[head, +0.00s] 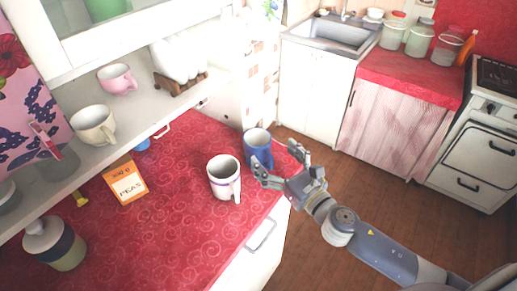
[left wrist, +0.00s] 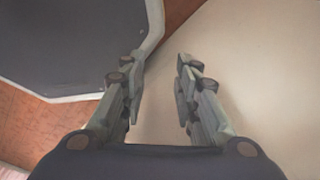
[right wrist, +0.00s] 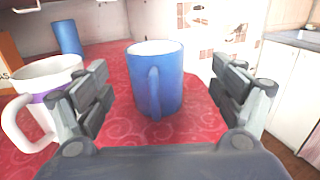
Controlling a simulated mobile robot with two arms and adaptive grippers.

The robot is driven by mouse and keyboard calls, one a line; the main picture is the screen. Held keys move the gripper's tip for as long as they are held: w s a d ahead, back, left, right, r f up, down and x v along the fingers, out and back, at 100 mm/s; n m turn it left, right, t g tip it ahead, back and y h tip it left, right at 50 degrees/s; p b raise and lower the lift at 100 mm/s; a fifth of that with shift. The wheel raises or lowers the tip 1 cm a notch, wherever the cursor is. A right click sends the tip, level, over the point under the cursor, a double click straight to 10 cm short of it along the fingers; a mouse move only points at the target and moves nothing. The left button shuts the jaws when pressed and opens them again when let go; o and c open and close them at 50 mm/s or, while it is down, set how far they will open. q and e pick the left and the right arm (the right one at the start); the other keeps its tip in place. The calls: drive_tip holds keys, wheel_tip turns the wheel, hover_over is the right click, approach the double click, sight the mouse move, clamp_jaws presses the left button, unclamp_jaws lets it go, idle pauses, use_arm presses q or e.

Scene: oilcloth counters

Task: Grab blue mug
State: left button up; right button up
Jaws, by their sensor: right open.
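The blue mug (head: 257,146) stands upright on the red counter near its right edge in the head view. In the right wrist view the blue mug (right wrist: 154,80) is straight ahead, between and beyond the fingers, with its handle toward me. My right gripper (head: 276,164) is open and empty, just in front of the mug; I cannot tell whether a finger touches it. It also shows in the right wrist view (right wrist: 165,92). My left gripper (left wrist: 158,92) is open and empty in the left wrist view, away from the mug.
A white mug with a purple band (head: 224,177) stands close to the left of the blue mug. A peas packet (head: 126,182) and a jar (head: 56,245) are further left on the red counter (head: 185,240). A shelf (head: 150,105) with cups overhangs the back.

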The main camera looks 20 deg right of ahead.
sight(265, 148)
drive_tip(key=shift+x, duration=0.8)
drive_tip(key=x, duration=0.1)
drive_tip(key=p+x, duration=0.1)
drive_tip(key=x, duration=0.1)
drive_tip(key=p+x, duration=0.1)
drive_tip(key=shift+w+a+r, duration=0.1)
drive_tip(key=shift+a+r, duration=0.2)
drive_tip(key=shift+a, duration=0.1)
drive_tip(key=shift+w+a+f, duration=0.1)
drive_tip(key=shift+w+a, duration=0.05)
drive_tip(key=shift+w, duration=0.3)
drive_tip(key=c, duration=1.3)
